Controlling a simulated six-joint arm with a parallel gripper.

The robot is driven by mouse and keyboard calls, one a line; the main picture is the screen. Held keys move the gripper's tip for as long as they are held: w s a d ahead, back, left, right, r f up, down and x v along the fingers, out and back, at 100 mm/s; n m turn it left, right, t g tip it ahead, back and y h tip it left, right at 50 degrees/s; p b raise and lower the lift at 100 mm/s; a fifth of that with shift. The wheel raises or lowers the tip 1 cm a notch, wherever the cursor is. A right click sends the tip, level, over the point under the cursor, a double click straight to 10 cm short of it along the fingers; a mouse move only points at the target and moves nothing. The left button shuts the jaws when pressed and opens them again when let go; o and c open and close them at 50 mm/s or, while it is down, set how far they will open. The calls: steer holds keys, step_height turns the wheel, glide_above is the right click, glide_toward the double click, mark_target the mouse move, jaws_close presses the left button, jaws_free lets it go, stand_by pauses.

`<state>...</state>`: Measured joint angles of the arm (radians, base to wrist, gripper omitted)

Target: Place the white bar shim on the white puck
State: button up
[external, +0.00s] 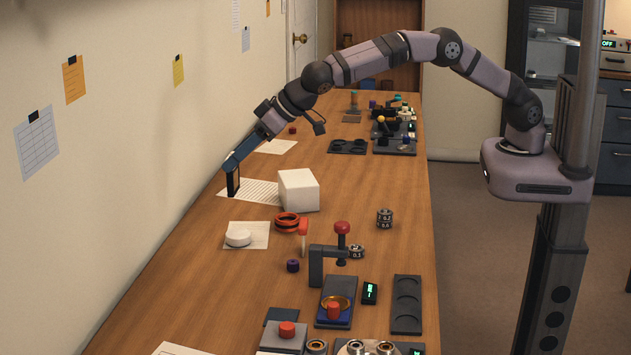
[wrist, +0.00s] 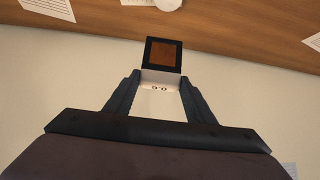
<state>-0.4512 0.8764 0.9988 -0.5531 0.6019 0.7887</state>
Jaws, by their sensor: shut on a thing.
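My gripper (external: 233,187) points down at the left of the table in the external view, over the lined sheet and beside the white block. In the wrist view my gripper (wrist: 161,80) is shut on a pale piece with small dark marks, which looks like the white bar shim (wrist: 161,84). A dark square frame with a brown middle (wrist: 163,41) shows just beyond it; I cannot tell whether it is joined to it. The white puck (external: 238,238) lies on a pale sheet, nearer the camera than my gripper and apart from it. A white round thing, likely the puck (wrist: 168,4), is cut off in the wrist view.
The white block (external: 299,190) stands just right of my gripper. Red-and-black rings (external: 287,222), a red-topped peg (external: 303,232) and a press with a red knob (external: 342,229) stand right of the puck. The wall borders the table's left; wood left of the puck is clear.

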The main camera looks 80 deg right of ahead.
steer(key=shift+s+d+f, duration=0.1)
steer(key=shift+d, duration=0.05)
steer(key=shift+f+p, duration=0.95)
steer(key=shift+f, duration=4.05)
steer(key=shift+f+b, duration=0.2)
steer(key=shift+b, duration=0.15)
steer(key=o, duration=1)
steer(key=shift+o, duration=0.2)
steer(key=shift+r, duration=0.3)
steer(key=b+v, duration=0.3)
steer(key=v, duration=0.9)
steer(key=shift+b, duration=0.4)
